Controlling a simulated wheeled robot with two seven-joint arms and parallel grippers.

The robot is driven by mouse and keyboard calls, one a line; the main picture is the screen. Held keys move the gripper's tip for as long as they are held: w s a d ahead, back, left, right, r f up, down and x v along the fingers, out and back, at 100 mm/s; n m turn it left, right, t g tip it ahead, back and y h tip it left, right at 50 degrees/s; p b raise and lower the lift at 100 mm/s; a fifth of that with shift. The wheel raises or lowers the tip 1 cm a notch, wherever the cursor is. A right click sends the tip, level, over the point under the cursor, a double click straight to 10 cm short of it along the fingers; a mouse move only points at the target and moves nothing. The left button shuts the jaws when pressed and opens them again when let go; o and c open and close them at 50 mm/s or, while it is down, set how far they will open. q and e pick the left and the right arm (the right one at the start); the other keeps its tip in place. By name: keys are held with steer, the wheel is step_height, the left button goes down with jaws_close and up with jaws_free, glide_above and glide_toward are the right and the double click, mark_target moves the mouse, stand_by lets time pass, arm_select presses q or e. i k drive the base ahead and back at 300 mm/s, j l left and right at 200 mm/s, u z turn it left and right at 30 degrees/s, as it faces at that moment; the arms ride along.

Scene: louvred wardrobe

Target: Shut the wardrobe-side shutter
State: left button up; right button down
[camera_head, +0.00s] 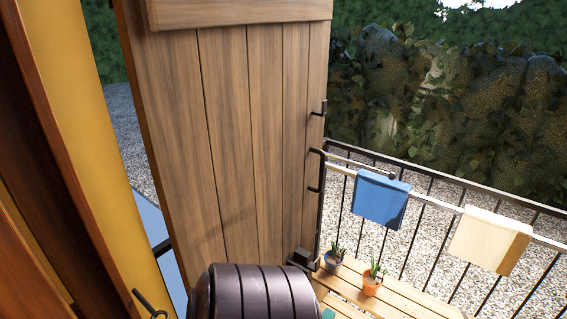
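The shutter (225,140) is a tall panel of brown vertical planks with a cross board at its top. It stands swung out over the balcony, in the middle of the camera_head view. A dark bar handle (319,175) runs along its right edge, with a small dark fitting (320,108) above it. Its lower edge is partly hidden behind a dark ribbed rounded object. Neither of my grippers is in view, and I see nothing touching the shutter's visible face.
The dark ribbed object (255,293) stands low in front. A yellow wall edge (85,125) and brown woodwork (25,200) fill the left. A railing (425,205) carries a blue cloth (380,198) and a cream cloth (490,238). Potted plants (372,280) stand on slatted wood below.

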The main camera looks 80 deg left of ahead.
mark_target(229, 97)
steer(key=i+l+u, duration=0.15)
steer(key=u, duration=1.8)
steer(key=i+l+u, duration=0.15)
steer(key=u, duration=0.75)
